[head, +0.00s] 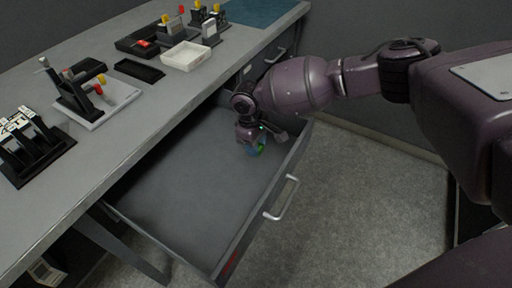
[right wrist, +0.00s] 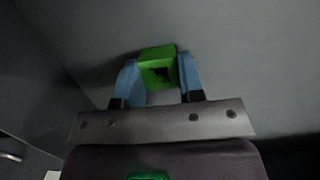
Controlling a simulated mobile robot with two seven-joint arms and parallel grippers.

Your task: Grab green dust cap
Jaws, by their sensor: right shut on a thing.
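The green dust cap (right wrist: 157,66) is a small, square, hollow piece. In the right wrist view it sits between the two blue fingers of my right gripper (right wrist: 160,80), which are shut on it. In the head view the right gripper (head: 256,145) points down inside the open drawer, near its right side, and a bit of the green cap (head: 261,149) shows at the fingertips. Whether the cap touches the drawer floor is hard to tell. My left gripper is not in view.
The open drawer (head: 190,175) is otherwise empty, with a handle (head: 282,198) on its front. The workbench (head: 120,140) above holds a white tray (head: 186,56), a black tray (head: 139,70), a white-based fixture (head: 108,103) and a black rack (head: 35,150). The floor at right is clear.

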